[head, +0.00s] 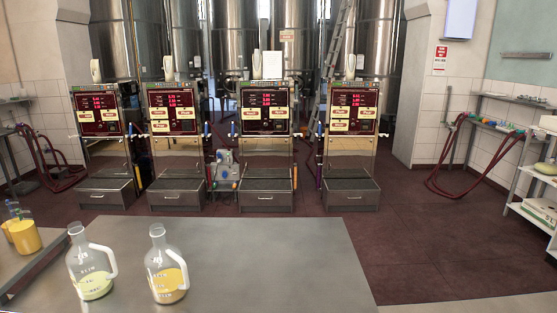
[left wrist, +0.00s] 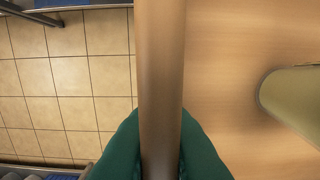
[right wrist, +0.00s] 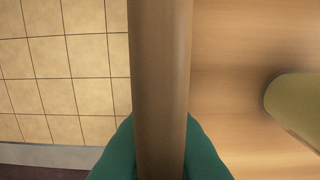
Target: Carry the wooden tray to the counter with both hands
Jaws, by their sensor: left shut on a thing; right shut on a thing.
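The wooden tray shows close up in both wrist views. Its rim (left wrist: 162,60) runs upright through the middle of the left wrist view, and its pale wooden floor lies to the right. My left gripper (left wrist: 160,130) has green fingers on both sides of the rim and is shut on it. My right gripper (right wrist: 160,135) is shut on the tray's rim (right wrist: 162,60) in the same way. An olive-green thing stands on the tray in each wrist view (left wrist: 292,98) (right wrist: 295,105), only partly visible. A grey counter top (head: 270,250) fills the near part of the head view, where neither gripper shows.
Two glass jugs (head: 91,270) (head: 168,272) with yellowish liquid stand on the counter's left part; its right part is bare. Several pump machines (head: 264,150) stand behind it. A shelf (head: 540,212) is at right. Tiled floor (left wrist: 75,80) lies beside the tray.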

